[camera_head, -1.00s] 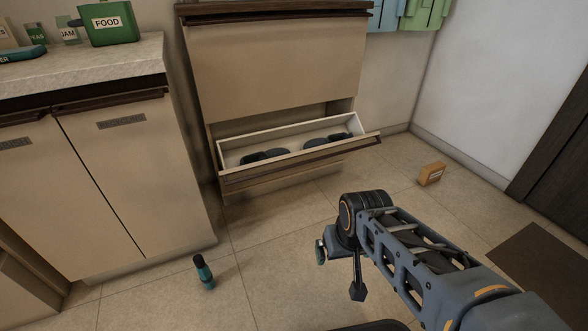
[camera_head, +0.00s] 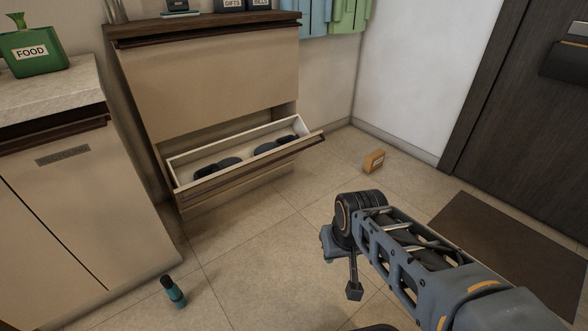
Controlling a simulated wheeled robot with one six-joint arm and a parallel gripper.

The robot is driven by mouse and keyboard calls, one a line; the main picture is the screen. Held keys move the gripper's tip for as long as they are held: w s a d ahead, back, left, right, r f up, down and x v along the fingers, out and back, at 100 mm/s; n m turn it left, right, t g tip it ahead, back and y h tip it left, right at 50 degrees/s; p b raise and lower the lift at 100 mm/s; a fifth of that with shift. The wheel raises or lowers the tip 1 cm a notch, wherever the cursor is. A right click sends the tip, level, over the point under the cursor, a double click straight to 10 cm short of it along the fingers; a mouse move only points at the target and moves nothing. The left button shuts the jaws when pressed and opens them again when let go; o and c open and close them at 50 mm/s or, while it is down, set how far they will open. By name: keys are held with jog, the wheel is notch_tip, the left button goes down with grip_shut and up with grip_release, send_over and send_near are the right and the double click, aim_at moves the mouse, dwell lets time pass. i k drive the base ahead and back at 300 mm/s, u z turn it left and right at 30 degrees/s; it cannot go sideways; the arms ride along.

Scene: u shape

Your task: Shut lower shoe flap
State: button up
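The lower shoe flap (camera_head: 255,161) of the shoe cabinet hangs tilted open, with dark shoes (camera_head: 217,167) lying in its white-lined tray. The upper flap (camera_head: 215,85) looks shut. My gripper (camera_head: 340,275) is at the lower right, in front of the cabinet and apart from the flap, over the bare floor.
A small orange-brown box (camera_head: 374,161) sits near the right wall. A counter cabinet (camera_head: 80,190) stands at left. A brown mat (camera_head: 510,255) lies before the dark door (camera_head: 520,110). The floor before the flap is clear.

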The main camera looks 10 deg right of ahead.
aim_at(182, 168)
jog(key=z, duration=0.15)
jog(key=k, duration=0.15)
jog(key=u, duration=0.95)
jog(key=i, duration=1.1)
jog(key=u, duration=1.7)
jog(key=i, duration=0.2)
jog(key=u, duration=0.1)
